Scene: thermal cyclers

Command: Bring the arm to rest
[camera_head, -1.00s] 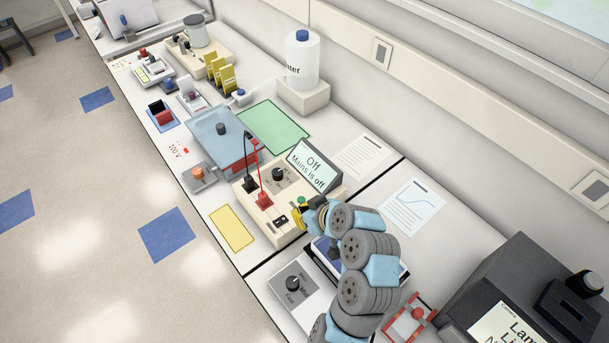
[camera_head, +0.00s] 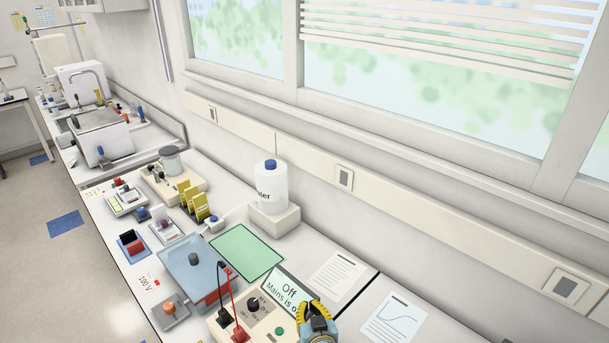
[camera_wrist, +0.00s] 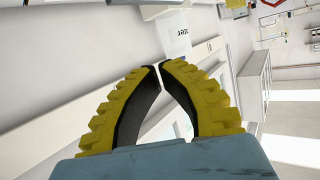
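My gripper (camera_head: 316,307), with yellow ribbed fingers, is raised at the lower middle of the head view, in front of the power supply's screen (camera_head: 287,290). The wrist view shows its two fingers (camera_wrist: 159,67) bowed inward with their tips meeting or almost meeting. Nothing is held between them. Only the end of my arm shows in the head view; the rest is below the picture.
The power supply (camera_head: 252,318) reads "Off" and has a red and a black lead. A blue-lidded tank (camera_head: 187,264), a green mat (camera_head: 246,250) and a water bottle (camera_head: 272,188) stand behind it. A wall and windows run along the right.

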